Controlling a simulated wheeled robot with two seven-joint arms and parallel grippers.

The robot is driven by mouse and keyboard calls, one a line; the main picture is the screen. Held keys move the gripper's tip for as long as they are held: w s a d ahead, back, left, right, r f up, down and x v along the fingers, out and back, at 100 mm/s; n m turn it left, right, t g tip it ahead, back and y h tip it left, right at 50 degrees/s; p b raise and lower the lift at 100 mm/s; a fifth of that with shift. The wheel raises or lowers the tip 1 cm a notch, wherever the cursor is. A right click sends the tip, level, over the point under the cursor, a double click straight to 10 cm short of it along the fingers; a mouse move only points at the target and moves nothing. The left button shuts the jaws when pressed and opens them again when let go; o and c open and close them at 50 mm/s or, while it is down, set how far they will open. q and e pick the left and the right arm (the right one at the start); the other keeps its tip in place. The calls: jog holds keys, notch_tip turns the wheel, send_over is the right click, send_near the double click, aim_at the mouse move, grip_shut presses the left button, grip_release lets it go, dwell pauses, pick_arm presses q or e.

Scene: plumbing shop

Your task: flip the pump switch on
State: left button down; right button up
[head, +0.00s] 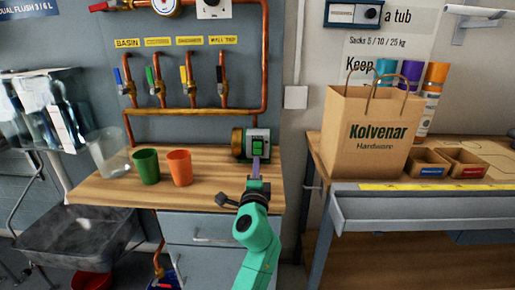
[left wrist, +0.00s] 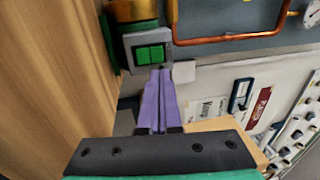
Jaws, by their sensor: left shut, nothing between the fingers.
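The pump (head: 238,144) stands at the right end of the wooden counter, with a brass and green body. On its grey box is a green rocker switch (head: 258,147). The switch also shows in the left wrist view (left wrist: 150,54); I cannot tell which way it is set. My left gripper (head: 256,164) is shut and empty, its purple fingers pointing at the switch box from the front. In the left wrist view, the fingertips (left wrist: 160,71) overlap the lower edge of the box, just below the switch; I cannot tell whether they touch. My right gripper is not in view.
A clear cup (head: 108,152), a green cup (head: 147,166) and an orange cup (head: 179,168) stand left on the counter (head: 205,192). Copper pipes with several valves run behind. A paper bag (head: 365,135) and small bins stand on the right bench (head: 348,185).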

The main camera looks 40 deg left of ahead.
aim_at(258, 144)
pick_arm(q)
jog(key=x, duration=0.7)
jog(key=shift+w+a, duration=0.15)
jog(key=shift+w, duration=0.05)
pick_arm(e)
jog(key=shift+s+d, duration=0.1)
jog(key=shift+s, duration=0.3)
